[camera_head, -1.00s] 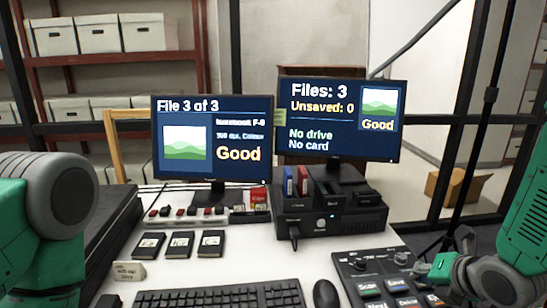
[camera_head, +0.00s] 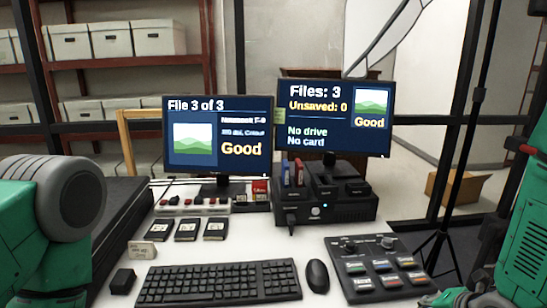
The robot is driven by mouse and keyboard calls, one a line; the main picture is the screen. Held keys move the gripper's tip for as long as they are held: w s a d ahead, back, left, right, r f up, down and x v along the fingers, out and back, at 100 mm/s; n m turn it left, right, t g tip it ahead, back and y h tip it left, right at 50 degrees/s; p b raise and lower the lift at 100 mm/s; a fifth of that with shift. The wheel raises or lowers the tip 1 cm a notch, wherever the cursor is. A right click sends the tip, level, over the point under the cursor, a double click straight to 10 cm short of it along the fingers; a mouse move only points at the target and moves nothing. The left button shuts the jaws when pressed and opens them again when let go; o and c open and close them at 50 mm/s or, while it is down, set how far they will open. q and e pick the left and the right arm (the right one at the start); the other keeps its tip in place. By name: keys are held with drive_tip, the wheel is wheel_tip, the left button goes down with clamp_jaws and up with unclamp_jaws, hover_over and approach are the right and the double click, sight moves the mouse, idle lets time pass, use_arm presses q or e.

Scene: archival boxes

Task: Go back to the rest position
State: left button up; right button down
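My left arm stands at the left edge, with a grey rounded joint and green links; its gripper is not in view. My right arm shows at the right edge and lower right corner as green and grey links, low beside the control panel (camera_head: 384,256). I see no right fingertips. The left monitor (camera_head: 218,135) reads "File 3 of 3" and "Good". The right monitor (camera_head: 335,118) reads "Files: 3", "Unsaved: 0", "No drive" and "No card".
On the white desk (camera_head: 225,254) are a keyboard (camera_head: 218,283), a mouse (camera_head: 317,276), several black cartridges (camera_head: 187,229), a small label stand (camera_head: 142,250), a small black block (camera_head: 123,281) and a black dock (camera_head: 325,209). Shelves with white boxes (camera_head: 111,41) stand behind.

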drive_tip(key=s+a+f+m+g, duration=0.1)
drive_tip(key=s+f+m+g, duration=0.1)
drive_tip(key=s+f+m, duration=0.3)
drive_tip(key=s+f+m+g+h, duration=0.1)
drive_tip(key=s+f+m+g, duration=0.1)
drive_tip(key=s+f+m, duration=0.4)
drive_tip(key=s+a+f+m+g, duration=0.1)
drive_tip(key=s+f+m+g, duration=0.2)
drive_tip(key=s+m, duration=0.9)
drive_tip(key=s+f, duration=0.2)
drive_tip(key=s, duration=0.1)
drive_tip(key=shift+s+a+f+m, duration=0.3)
drive_tip(key=shift+a+f+m, duration=0.05)
drive_tip(key=shift+m, duration=0.05)
